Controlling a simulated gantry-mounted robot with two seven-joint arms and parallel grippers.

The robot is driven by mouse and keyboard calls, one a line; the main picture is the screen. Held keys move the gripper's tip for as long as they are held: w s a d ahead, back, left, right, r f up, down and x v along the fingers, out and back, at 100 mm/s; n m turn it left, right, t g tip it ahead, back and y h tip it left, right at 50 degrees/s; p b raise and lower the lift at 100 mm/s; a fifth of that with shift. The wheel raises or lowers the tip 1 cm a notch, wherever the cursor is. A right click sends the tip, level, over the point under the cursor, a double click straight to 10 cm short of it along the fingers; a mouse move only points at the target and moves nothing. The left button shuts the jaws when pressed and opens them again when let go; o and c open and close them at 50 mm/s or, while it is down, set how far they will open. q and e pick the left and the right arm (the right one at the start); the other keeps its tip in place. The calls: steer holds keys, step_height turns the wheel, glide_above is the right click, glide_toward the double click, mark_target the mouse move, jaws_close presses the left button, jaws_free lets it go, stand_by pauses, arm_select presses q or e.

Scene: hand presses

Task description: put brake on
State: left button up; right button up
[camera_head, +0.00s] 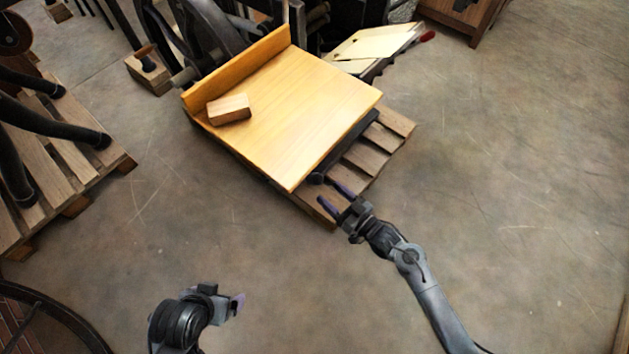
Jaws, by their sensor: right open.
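The hand press (300,115) stands at the upper middle, with a light wooden board on top. A dark bar (347,143) runs along the board's lower right edge, with a rounded dark end (317,178) at the near corner. I cannot tell for certain which part is the brake. My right gripper (332,197) is open and empty near that rounded end, its two purple-grey fingers pointing toward the board's near corner. I cannot tell whether a finger touches it. My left gripper (238,304) is at the bottom, away from the press; its jaws are unclear.
A small wooden block (228,109) lies on the board. The press stands on a wooden pallet (366,158). Another pallet (75,160) with dark frame parts is at left. A pale panel (375,45) is behind. The concrete floor at right is clear.

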mark_target(317, 182)
steer(key=b+x, duration=0.2)
steer(key=x, duration=0.4)
steer(key=shift+w+a+f, duration=0.15)
steer(key=shift+w, duration=0.05)
steer(key=shift+w+a, duration=0.45)
steer(key=shift+w, duration=0.05)
steer(key=c, duration=0.4)
jaws_close()
